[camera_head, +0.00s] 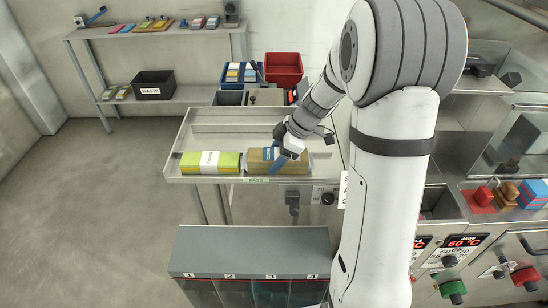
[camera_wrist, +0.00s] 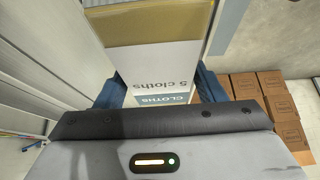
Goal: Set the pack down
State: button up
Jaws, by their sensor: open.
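A tan cloth pack (camera_head: 260,155) with a white band lies flat on the right part of the metal tray table (camera_head: 222,129). In the wrist view the pack (camera_wrist: 155,30) shows a tan top and a white label reading "5 cloths". My gripper (camera_head: 277,159) is over the pack, with its blue fingers reaching down at it. In the wrist view my gripper (camera_wrist: 158,88) is open, with one blue finger on each side of the pack. Whether the fingers touch the pack cannot be told. A yellow-green pack (camera_head: 192,162) with a white band lies to the left.
A blue bin (camera_head: 228,82) and a red bin (camera_head: 284,69) stand behind the table. A grey-topped unit with numbered slots (camera_head: 250,243) stands in front. Several brown boxes (camera_wrist: 270,105) show at right in the wrist view. The back of the tray table is largely clear.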

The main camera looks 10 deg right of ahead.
jog(key=b+v, duration=0.1)
jog(key=v, duration=0.9)
jog(key=shift+d, duration=0.1)
jog(key=shift+s+d+r, duration=0.2)
jog(key=shift+r, duration=0.25)
jog(key=s+a+m+t+h, duration=0.1)
jog(key=s+m+h, duration=0.4)
jog(key=s+m, duration=1)
jog(key=shift+s+a+f+m+t+h, duration=0.45)
jog(key=shift+s+a, duration=0.35)
jog(key=shift+s, duration=2.25)
